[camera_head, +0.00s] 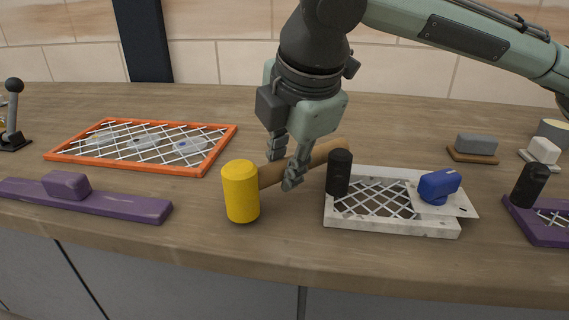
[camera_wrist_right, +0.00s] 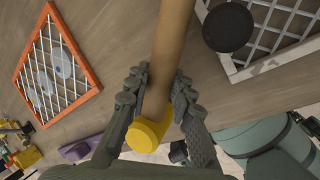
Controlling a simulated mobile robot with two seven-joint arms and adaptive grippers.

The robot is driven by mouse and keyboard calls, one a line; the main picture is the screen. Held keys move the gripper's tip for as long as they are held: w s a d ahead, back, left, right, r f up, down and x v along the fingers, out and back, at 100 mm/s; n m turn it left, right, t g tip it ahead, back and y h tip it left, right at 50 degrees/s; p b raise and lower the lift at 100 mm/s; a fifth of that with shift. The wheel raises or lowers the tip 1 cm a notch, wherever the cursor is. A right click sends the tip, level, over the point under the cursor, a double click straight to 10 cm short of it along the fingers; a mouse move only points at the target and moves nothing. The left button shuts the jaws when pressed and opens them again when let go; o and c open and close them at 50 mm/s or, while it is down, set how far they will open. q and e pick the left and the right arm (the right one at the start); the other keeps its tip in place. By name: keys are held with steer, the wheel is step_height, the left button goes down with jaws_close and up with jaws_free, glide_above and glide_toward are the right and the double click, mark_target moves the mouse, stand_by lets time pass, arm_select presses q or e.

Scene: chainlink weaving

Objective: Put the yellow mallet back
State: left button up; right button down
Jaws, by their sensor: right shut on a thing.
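The yellow mallet has a yellow cylindrical head (camera_head: 241,192) and a light wooden handle (camera_head: 318,158). In the head view the head is at the centre, near the counter's front edge, and the handle runs right and back. My right gripper (camera_head: 290,178) comes from above and is shut on the handle, close to the head. In the right wrist view the handle (camera_wrist_right: 172,40) passes between both fingers (camera_wrist_right: 160,95), with the yellow head (camera_wrist_right: 150,132) below them. I cannot tell whether the mallet touches the counter. My left gripper is not in view.
A white mesh frame (camera_head: 340,222) with a black cylinder (camera_head: 339,173) and a blue object (camera_head: 438,186) lies right of the mallet. An orange mesh frame (camera_head: 60,157) and a purple bar (camera_head: 110,204) lie left. Grey and white blocks and a purple frame (camera_head: 540,228) are far right.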

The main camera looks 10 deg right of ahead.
steer(key=shift+f, duration=0.5)
stand_by(0.3)
steer(key=c, duration=1.2)
jaws_free()
steer(key=v, duration=1.2)
